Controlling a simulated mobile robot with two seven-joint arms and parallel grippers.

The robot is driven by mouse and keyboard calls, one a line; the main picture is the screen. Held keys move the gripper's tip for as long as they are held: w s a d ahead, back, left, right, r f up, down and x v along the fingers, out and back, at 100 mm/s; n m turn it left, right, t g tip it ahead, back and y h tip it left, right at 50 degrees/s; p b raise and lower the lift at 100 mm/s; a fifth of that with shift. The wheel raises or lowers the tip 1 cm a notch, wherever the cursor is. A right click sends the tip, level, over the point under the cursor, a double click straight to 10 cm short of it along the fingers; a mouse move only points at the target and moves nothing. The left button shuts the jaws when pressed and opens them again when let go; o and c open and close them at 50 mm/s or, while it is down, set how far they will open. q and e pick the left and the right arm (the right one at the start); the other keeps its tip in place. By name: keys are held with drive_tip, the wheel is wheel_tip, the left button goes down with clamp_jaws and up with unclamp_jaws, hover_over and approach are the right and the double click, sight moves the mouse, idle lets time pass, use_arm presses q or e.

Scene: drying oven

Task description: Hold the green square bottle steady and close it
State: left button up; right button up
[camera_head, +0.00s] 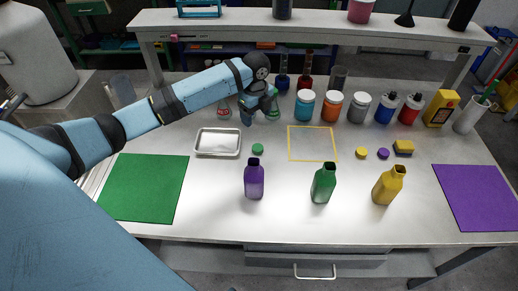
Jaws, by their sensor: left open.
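The green square bottle (323,184) stands upright on the white table, right of centre near the front, with its neck uncapped. A green cap (258,149) lies on the table to its upper left, behind the purple bottle (254,180). My left gripper (259,112) is open, above the back of the table and behind the green cap, apart from cap and bottle. Its fingers partly cover small things behind it. My right gripper is not in view.
A yellow bottle (387,186) stands right of the green one. A metal tray (218,154), green mat (143,188) and purple mat (480,198) flank the middle. Several jars line the back.

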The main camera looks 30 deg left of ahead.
use_arm(q)
hover_over(256, 146)
wheel_tip(256, 146, down, 9)
drive_tip(key=shift+w+r, duration=0.15)
idle(0.4)
drive_tip(key=f, duration=0.5)
drive_tip(key=shift+s+d+f, duration=0.1)
drive_tip(key=shift+s, duration=0.1)
drive_tip(key=c, duration=1)
wheel_tip(256, 146, up, 20)
drive_tip(key=shift+r, duration=0.1)
